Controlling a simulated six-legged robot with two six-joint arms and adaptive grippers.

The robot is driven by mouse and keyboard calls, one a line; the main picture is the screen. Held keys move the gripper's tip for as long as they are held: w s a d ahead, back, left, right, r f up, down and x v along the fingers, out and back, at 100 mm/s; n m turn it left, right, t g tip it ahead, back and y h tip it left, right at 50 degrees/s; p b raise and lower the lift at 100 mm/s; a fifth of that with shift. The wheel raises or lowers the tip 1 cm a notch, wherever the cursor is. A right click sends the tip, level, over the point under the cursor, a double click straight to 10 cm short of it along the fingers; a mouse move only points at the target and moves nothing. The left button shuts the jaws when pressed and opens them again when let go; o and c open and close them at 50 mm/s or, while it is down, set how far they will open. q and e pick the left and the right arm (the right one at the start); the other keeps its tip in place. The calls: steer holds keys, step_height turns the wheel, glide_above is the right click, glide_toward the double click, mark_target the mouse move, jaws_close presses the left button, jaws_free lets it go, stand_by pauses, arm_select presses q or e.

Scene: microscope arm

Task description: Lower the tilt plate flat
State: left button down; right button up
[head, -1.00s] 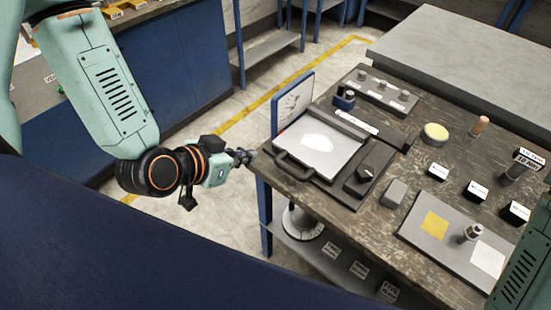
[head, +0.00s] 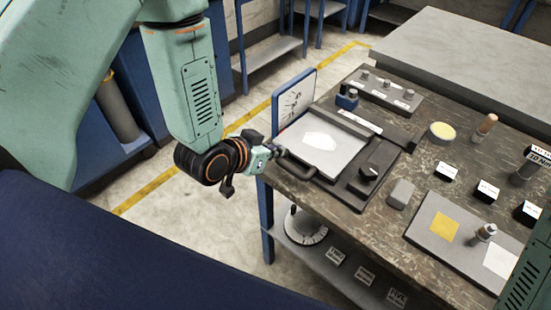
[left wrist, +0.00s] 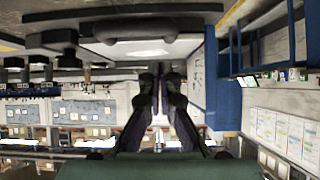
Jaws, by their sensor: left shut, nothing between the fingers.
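The tilt plate (head: 310,153) is a pale square panel with a white patch, set in a dark frame at the table's near left edge. It looks close to flat, but I cannot tell its exact angle. Its dark handle (head: 297,168) sticks out at the front. My left gripper (head: 283,153) is shut and empty at the plate's left front corner, close to the handle; contact is unclear. In the left wrist view the shut fingers (left wrist: 160,78) point towards the handle (left wrist: 140,23), with a visible gap in the picture. My right gripper is out of view.
An upright board with a scale (head: 292,97) stands left of the plate. A grey tray (head: 440,251) lies near the front edge. A blue table leg (head: 266,220) stands below my gripper.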

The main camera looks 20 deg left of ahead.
mark_target(279, 164)
arm_select(q)
steer(key=f, duration=0.3)
steer(key=shift+w+a, duration=0.1)
steer(key=shift+a, duration=0.2)
steer(key=shift+d, duration=0.15)
steer(key=shift+d, duration=0.15)
steer(key=shift+f, duration=0.1)
steer(key=shift+a+f+b, duration=0.2)
steer(key=shift+f+b, duration=0.3)
steer(key=shift+f, duration=0.45)
steer(key=shift+s+f+b, duration=0.15)
steer(key=shift+s+b, duration=0.05)
steer(key=shift+b, duration=0.15)
steer(key=shift+s+d, duration=0.1)
steer(key=shift+s, duration=0.05)
steer(key=shift+w, duration=0.2)
